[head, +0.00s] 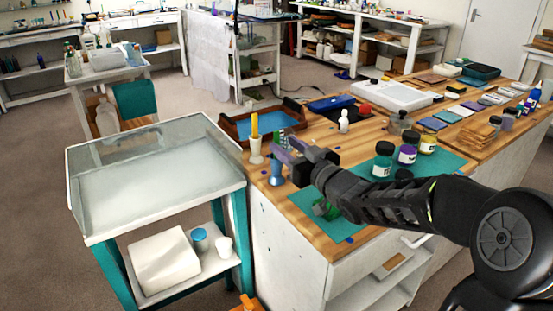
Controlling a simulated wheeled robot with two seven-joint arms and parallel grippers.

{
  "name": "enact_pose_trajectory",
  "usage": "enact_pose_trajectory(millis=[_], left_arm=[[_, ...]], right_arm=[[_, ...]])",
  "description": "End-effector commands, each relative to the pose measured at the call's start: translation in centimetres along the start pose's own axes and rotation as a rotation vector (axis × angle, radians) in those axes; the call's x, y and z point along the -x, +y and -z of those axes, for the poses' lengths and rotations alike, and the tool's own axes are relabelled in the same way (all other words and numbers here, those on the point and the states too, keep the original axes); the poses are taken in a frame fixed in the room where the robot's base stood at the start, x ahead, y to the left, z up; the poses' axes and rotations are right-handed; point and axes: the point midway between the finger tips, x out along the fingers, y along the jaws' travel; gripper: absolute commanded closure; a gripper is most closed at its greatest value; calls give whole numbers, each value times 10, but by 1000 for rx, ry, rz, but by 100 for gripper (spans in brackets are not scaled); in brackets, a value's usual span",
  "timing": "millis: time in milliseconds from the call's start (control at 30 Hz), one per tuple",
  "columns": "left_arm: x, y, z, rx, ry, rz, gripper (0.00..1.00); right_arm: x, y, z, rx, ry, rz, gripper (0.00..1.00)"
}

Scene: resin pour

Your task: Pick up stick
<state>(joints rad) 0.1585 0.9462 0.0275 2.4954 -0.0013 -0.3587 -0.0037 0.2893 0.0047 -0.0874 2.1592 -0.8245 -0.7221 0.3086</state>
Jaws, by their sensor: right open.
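A yellow stick-like piece (254,125) stands upright in a white cup (256,149) near the left edge of the wooden worktop. A blue cup (277,172) stands just right of it, close to the front edge. My right gripper (281,149) is open, with its fingers pointing left over or beside the blue cup. The fingers partly hide what stands behind them, including a small green item (284,136). I cannot tell whether the gripper touches the blue cup. No stick shows clearly between the fingers. My left gripper is not in view.
Paint jars (383,159) stand on a green mat (458,166) behind my right arm. A wooden tray (233,131) lies behind the cups. A lower white trolley (150,180) stands left of the worktop. Its top is clear.

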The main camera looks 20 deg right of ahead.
Motion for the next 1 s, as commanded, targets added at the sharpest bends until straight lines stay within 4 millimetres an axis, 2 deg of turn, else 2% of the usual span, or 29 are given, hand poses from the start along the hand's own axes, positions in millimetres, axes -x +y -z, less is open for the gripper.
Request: enact_pose_trajectory(millis=[167,400,500,1000], left_arm=[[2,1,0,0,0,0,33],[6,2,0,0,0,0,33],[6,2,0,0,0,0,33],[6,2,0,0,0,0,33]], right_arm=[[-10,1,1,0,-1,1,59],[-45,2,2,-1,-1,2,59],[-52,2,2,-1,-1,1,59],[-52,3,2,0,0,0,59]])
